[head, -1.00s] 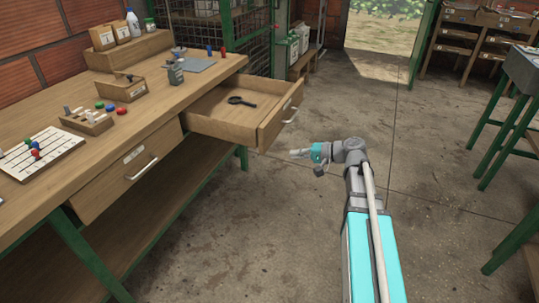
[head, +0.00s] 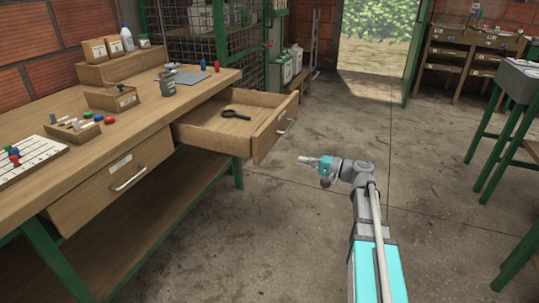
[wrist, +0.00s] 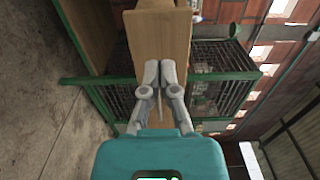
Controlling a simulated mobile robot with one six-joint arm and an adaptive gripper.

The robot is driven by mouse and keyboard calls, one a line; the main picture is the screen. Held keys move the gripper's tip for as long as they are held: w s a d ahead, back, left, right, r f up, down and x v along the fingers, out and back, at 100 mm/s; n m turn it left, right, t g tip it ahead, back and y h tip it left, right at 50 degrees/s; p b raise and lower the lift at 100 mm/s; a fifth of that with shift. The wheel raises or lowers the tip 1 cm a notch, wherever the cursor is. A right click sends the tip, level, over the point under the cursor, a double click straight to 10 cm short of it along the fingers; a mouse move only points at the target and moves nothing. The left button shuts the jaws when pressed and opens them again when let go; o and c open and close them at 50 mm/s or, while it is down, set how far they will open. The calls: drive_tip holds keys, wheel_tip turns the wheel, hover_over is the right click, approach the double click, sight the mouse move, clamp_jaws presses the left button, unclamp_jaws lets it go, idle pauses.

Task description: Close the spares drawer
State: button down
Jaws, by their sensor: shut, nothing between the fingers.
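The open wooden drawer (head: 262,146) sticks out from the right end of the workbench, with a small dark tool (head: 236,115) inside and a metal handle (head: 286,126) on its front. I cannot read its label to tell that it is the spares drawer. A second drawer (head: 112,190) to its left is shut. My gripper (head: 302,159) is shut and empty, to the right of the open drawer's front and apart from it. In the wrist view, the fingertips (wrist: 160,64) are together, with a wooden panel (wrist: 158,32) beyond them.
The workbench top (head: 70,150) holds trays, bottles and small coloured parts. Green metal legs (head: 237,170) support it. A wire mesh cage (head: 190,35) stands behind. The concrete floor (head: 300,230) around my arm is clear. Another green-legged table (head: 490,125) stands at the right.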

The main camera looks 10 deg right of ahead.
sight(259, 151)
drive_tip(key=shift+a, duration=0.1)
drive_tip(key=x, duration=1.3)
drive_tip(key=shift+w+a, duration=0.2)
drive_tip(key=shift+a, duration=0.1)
drive_tip(key=shift+w+a, duration=0.1)
drive_tip(key=shift+w, duration=0.1)
